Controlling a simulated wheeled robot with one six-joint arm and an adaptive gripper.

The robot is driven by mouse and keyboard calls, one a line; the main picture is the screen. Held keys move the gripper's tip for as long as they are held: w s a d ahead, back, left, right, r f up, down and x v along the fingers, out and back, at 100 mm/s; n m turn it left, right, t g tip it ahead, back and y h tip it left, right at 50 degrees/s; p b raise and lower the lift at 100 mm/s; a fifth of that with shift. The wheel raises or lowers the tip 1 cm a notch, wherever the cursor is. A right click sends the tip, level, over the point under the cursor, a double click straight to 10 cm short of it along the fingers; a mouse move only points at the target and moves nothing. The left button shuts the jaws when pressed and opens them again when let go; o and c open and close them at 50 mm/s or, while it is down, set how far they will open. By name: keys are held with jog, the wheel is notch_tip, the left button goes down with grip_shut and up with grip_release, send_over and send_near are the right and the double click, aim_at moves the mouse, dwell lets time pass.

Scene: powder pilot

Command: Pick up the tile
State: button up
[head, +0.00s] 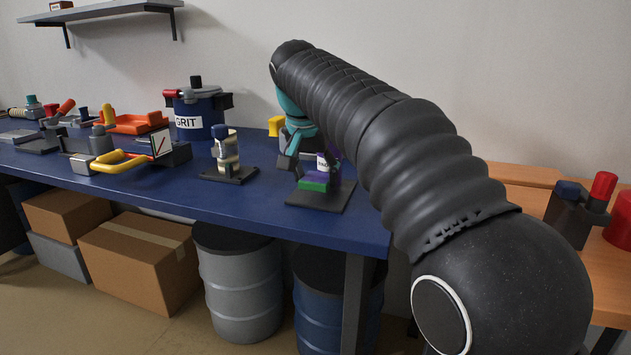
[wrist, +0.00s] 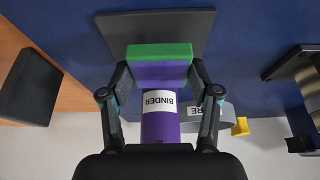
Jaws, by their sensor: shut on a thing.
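The tile appears to be the green block (wrist: 160,50), at the front of a purple holder (wrist: 160,128) labelled BINDER. In the head view the green block (head: 313,184) sits low over a dark base plate (head: 330,200). My gripper (wrist: 161,72) reaches in from above, with one finger on each side of the block and the purple part next to it. It is shut on the block. Where green and purple parts join is hard to tell. In the head view my gripper (head: 297,160) is small and partly hidden by the holder.
A striped post on a dark plate (head: 228,174) stands left of the holder. A blue GRIT pot (head: 197,115) is behind it. A yellow-handled tool (head: 125,160) lies farther left. A wooden table (head: 510,190) adjoins at right.

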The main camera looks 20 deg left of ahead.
notch_tip(320, 180, up, 2)
jog(key=shift+d+r, duration=0.1)
jog(key=shift+d, duration=0.05)
jog(key=d+r, duration=0.6)
jog(key=d, duration=0.5)
jog(key=shift+s+d+r+p, duration=0.15)
jog(key=shift+d+p, duration=0.05)
jog(key=shift+p, duration=0.2)
dwell(0.7)
